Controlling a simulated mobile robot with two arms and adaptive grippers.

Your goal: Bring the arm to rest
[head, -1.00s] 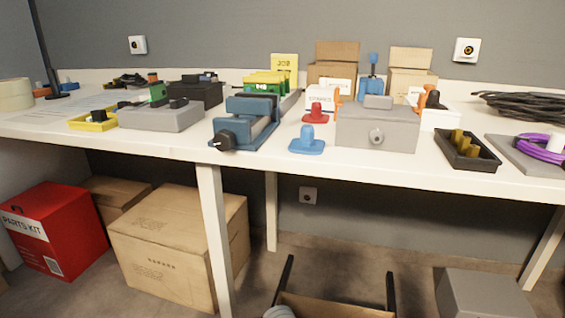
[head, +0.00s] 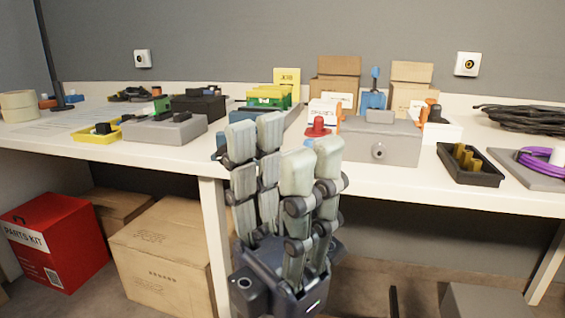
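My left gripper (head: 284,147) stands in the middle of the head view, in front of the workbench (head: 400,178), with its fingers pointing up. Its two pairs of grey fingers are apart and I see nothing held between them. The fingers hide most of the blue vise and the blue knobbed piece on the bench. I cannot tell whether they touch the bench edge. My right gripper does not show.
On the bench, a grey box (head: 375,145) and a red knobbed piece (head: 318,128) sit just behind the gripper. A black tray (head: 470,165) lies to the right. A red parts kit box (head: 55,240) and a cardboard carton (head: 160,255) stand below.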

